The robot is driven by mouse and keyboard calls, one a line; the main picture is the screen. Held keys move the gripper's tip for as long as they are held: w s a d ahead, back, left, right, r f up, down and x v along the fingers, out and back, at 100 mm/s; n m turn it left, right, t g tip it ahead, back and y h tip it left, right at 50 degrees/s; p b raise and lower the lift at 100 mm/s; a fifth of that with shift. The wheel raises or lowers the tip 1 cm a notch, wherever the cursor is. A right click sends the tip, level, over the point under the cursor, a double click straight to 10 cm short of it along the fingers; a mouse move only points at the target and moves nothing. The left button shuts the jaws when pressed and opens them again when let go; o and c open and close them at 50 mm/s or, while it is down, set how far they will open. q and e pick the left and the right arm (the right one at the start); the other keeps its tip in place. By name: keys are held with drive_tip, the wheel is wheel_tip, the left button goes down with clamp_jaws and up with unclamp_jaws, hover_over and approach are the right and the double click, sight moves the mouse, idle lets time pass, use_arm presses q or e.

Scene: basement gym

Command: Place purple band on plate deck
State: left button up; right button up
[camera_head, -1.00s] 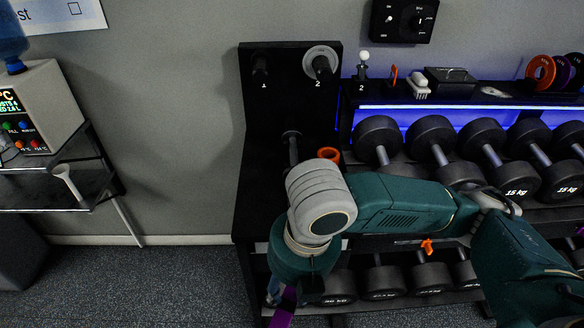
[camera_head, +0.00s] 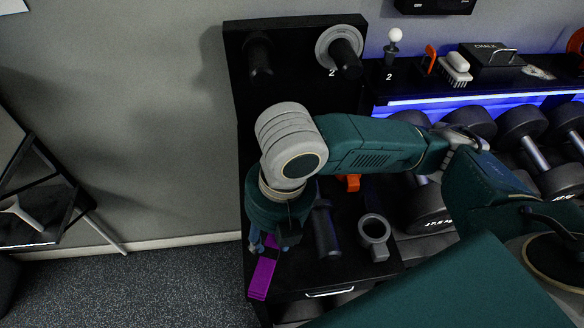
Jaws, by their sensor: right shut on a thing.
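The purple band (camera_head: 263,279) hangs down at a tilt from my right gripper (camera_head: 266,246). The gripper is shut on its upper end, and the fingers are partly hidden by my wrist. The plate deck, seen as a black horizontal top (camera_head: 300,279) below a black back panel, lies right below and to the right of the band. The band appears over or beside the deck's left front edge; I cannot tell whether it touches. My right arm hides much of the deck. My left gripper is not in view.
A black post (camera_head: 325,232) and a grey ring-shaped holder (camera_head: 374,232) stand on the deck, right of the gripper. A grey plate (camera_head: 330,48) hangs on peg 2. Dumbbells (camera_head: 520,125) fill the rack at right.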

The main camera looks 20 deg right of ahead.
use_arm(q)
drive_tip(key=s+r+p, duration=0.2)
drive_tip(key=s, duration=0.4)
use_arm(e)
drive_tip(key=w+d, duration=0.1)
drive_tip(key=w, duration=0.5)
drive_tip(key=w+d+f+p, duration=0.1)
drive_tip(key=w+d, duration=0.1)
drive_tip(key=w, duration=0.4)
drive_tip(key=w+d+p, duration=0.1)
drive_tip(key=w+d, duration=0.1)
drive_tip(key=w, duration=0.4)
drive_tip(key=shift+w+d+f, duration=0.1)
drive_tip(key=shift+d+f, duration=0.15)
drive_tip(key=shift+f, duration=0.25)
wheel_tip(320, 180, down, 4)
drive_tip(key=shift+r+p, duration=0.1)
drive_tip(key=shift+p, duration=0.75)
drive_tip(key=shift+w+f+p, duration=0.1)
drive_tip(key=shift+f+p, duration=0.1)
drive_tip(key=shift+p, duration=0.15)
drive_tip(key=shift+w+f, duration=0.1)
drive_tip(key=shift+f, duration=0.1)
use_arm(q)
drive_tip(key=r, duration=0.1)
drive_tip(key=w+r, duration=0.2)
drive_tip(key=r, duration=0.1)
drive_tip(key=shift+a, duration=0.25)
